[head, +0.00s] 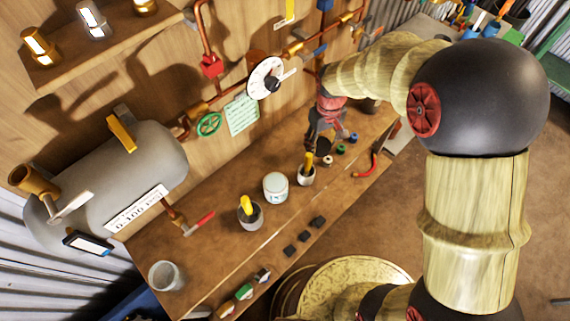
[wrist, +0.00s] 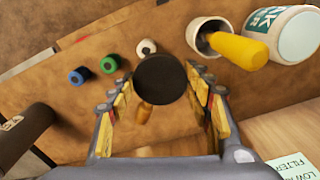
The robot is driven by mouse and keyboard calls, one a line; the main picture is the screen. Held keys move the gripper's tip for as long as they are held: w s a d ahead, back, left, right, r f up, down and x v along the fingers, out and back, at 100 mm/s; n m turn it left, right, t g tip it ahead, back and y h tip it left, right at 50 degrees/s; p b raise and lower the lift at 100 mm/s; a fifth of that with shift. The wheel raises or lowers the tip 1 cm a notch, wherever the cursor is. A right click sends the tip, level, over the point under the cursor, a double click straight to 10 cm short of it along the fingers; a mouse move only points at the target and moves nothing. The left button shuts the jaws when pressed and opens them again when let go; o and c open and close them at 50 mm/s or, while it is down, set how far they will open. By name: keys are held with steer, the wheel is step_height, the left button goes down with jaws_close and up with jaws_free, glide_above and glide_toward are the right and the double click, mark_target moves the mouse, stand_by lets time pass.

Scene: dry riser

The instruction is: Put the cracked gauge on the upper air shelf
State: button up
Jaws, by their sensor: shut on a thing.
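My gripper (head: 318,130) is low over the workbench, near the wall. In the wrist view my gripper (wrist: 162,95) is shut on a dark round gauge (wrist: 160,76) with a short brass-coloured stem. The gauge's dark disc also shows under the gripper in the head view (head: 324,146). Its dial and any crack are not visible. A wooden shelf (head: 90,62) is high on the wall at the upper left of the head view, well away from my gripper. Brass and silver fittings with pale lit faces stand on it.
The workbench (head: 205,262) holds a white jar (head: 276,186), yellow-handled tools in cups (head: 250,214), coloured rings (head: 340,149) and a grey cup (head: 166,276). A grey tank (head: 135,165), copper pipes and a white dial (head: 266,78) stand between gripper and shelf.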

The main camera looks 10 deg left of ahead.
steer(key=b, duration=0.1)
glide_above(287, 170)
steer(key=shift+s+f+b, duration=0.2)
steer(key=shift+f+b, duration=0.1)
steer(key=shift+f, duration=0.4)
steer(key=shift+w+f, duration=0.15)
steer(key=shift+f, duration=0.4)
steer(key=shift+f+b, duration=0.6)
steer(key=shift+f, duration=1.65)
steer(key=shift+f, duration=0.15)
steer(key=o, duration=1.5)
steer(key=shift+c, duration=0.2)
